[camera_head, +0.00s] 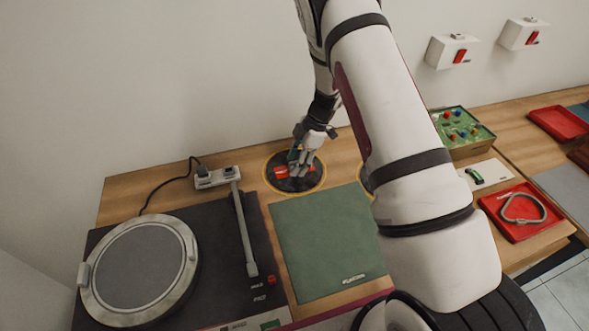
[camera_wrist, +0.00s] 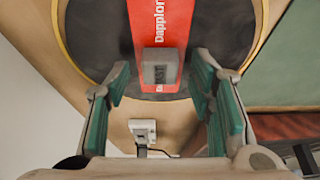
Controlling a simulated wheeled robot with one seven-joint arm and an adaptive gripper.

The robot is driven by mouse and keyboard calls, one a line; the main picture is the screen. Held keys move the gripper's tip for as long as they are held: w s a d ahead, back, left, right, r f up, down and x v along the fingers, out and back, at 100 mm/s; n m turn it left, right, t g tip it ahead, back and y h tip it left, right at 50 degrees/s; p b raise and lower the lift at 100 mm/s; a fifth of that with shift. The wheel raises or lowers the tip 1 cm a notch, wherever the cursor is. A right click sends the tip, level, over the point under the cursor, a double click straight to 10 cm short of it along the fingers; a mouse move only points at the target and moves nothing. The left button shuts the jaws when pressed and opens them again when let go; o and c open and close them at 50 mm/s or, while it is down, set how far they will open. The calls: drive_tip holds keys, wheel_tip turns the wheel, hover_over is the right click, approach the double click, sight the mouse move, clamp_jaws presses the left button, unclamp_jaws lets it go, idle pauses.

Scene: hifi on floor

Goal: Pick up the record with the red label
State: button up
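The record with the red label (camera_head: 288,184) lies flat on the wooden table behind the green mat, with a thin yellow rim around it. In the wrist view the black record (camera_wrist: 92,40) carries a red label (camera_wrist: 160,20) with white lettering and a small grey block (camera_wrist: 160,70) standing on it. My gripper (camera_head: 303,163) points down over this record and hides part of it. In the wrist view my gripper (camera_wrist: 160,82) is open, its green-padded fingers on either side of the grey block with gaps. I cannot tell how high the fingertips are.
A turntable (camera_head: 140,265) with a tone arm (camera_head: 244,235) stands at the left. A green square mat (camera_head: 325,240) lies in front of the record. A grey power strip (camera_head: 217,178) sits behind the turntable. Red trays (camera_head: 522,236) and a game board (camera_head: 462,128) are at the right.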

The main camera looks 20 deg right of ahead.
clamp_jaws()
drive_tip(key=shift+r, duration=0.1)
